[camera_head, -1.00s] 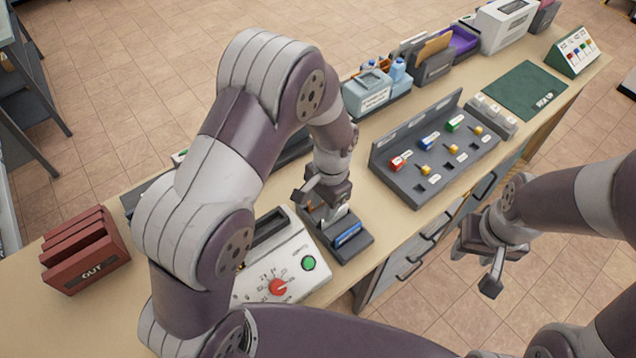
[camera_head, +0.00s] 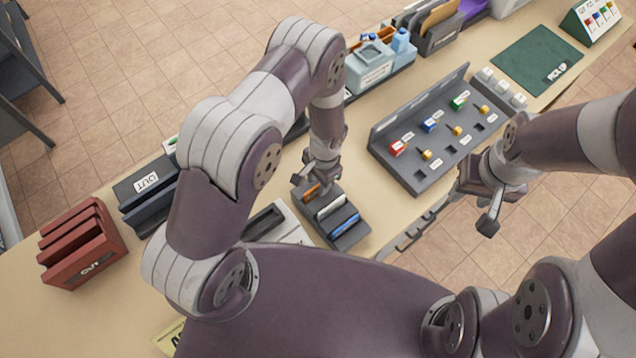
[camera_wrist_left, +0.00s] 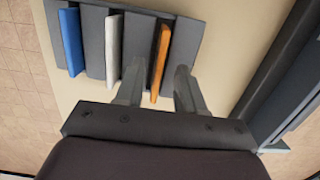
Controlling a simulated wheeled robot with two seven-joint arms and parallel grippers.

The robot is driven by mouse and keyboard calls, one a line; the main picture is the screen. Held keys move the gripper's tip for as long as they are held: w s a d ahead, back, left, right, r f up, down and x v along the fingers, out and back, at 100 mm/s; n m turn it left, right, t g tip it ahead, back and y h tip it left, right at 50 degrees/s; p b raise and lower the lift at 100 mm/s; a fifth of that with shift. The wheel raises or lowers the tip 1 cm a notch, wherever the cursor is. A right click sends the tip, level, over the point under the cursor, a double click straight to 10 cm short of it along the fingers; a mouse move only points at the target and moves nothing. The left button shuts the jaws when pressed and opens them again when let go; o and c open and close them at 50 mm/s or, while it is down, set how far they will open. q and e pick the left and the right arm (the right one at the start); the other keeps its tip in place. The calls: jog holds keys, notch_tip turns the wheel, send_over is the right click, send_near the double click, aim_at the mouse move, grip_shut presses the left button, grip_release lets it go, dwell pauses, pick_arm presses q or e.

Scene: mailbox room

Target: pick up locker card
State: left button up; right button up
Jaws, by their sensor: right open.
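A grey card holder (camera_head: 352,238) on the counter holds an orange card (camera_head: 311,191), a white card (camera_head: 330,207) and a blue card (camera_head: 345,225) upright in a row. I cannot read which is the locker card. My left gripper (camera_head: 312,184) is at the orange end of the holder. In the left wrist view, the left gripper's fingers (camera_wrist_left: 158,88) are apart, with the orange card (camera_wrist_left: 160,62) between them and gaps on both sides. The white card (camera_wrist_left: 113,50) and blue card (camera_wrist_left: 71,42) stand outside the fingers. My right gripper (camera_head: 484,208) is open and empty off the counter's front edge.
A key rack (camera_head: 412,180) with coloured tags stands right of the holder. A light blue caddy (camera_head: 372,72) and a green mat (camera_head: 537,60) lie further back. My arm partly covers a white device (camera_head: 284,226).

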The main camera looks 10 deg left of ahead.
pick_arm(q)
jog(key=shift+a+f, duration=0.1)
jog(key=shift+f, duration=0.5)
jog(key=shift+s+f, duration=0.15)
jog(key=shift+f, duration=0.1)
jog(key=shift+s, duration=0.15)
pick_arm(e)
jog(key=shift+s+r, duration=0.25)
jog(key=shift+r, duration=0.05)
pick_arm(q)
jog(key=shift+f, duration=0.1)
pick_arm(e)
jog(key=shift+w, duration=0.1)
pick_arm(q)
grip_shut()
